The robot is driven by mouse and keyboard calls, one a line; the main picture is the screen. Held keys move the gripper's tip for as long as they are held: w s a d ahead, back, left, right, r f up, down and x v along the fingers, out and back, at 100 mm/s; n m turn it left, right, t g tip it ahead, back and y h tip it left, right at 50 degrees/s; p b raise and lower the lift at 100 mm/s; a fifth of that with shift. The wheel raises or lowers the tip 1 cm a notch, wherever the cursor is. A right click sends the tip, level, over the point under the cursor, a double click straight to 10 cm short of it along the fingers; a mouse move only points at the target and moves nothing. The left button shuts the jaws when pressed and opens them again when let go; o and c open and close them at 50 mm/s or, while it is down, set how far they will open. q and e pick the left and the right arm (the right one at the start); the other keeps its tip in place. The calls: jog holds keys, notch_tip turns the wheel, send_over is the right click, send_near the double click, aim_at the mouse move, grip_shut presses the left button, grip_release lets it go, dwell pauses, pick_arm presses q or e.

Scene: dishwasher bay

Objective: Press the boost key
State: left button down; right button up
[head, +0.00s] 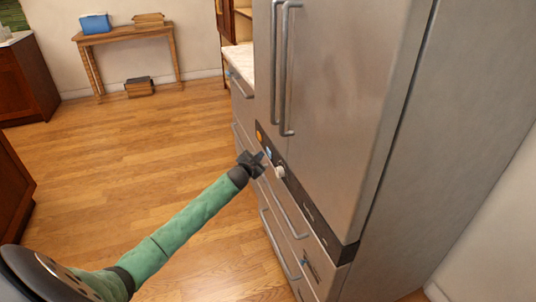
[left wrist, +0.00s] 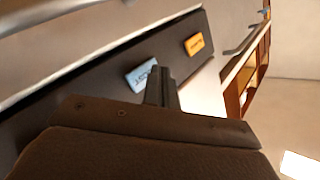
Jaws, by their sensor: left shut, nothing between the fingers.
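The boost key is a light blue key (left wrist: 141,75) on a dark control strip (left wrist: 90,82) in the left wrist view. In the head view the blue key (head: 268,153) shows just beside my gripper's tip. An orange key (left wrist: 194,44) sits on the same strip, farther along. My left gripper (head: 262,161) is shut and empty, close in front of the strip near the blue key. In the left wrist view its fingertips (left wrist: 160,78) appear just right of the blue key. I cannot tell whether they touch it.
The strip runs across a tall steel appliance (head: 345,90) with long vertical handles (head: 284,70) above and drawers below. A white knob (head: 280,172) stands out beside the gripper. A wooden table (head: 125,34) with a blue box (head: 95,24) is far back. The floor at left is clear.

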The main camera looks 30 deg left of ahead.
pick_arm(q)
jog(key=shift+w+d, duration=0.1)
jog(key=shift+w, duration=0.05)
dwell(0.7)
jog(key=shift+w+d, duration=0.2)
jog(key=shift+w+d+p, duration=0.2)
jog(key=shift+w+p, duration=0.05)
jog(key=shift+p, duration=0.05)
dwell(0.9)
jog(key=shift+s+a+r+p, duration=0.1)
jog(key=shift+s+a+p, duration=0.25)
jog(key=shift+s, duration=0.1)
jog(key=shift+s+a, duration=0.15)
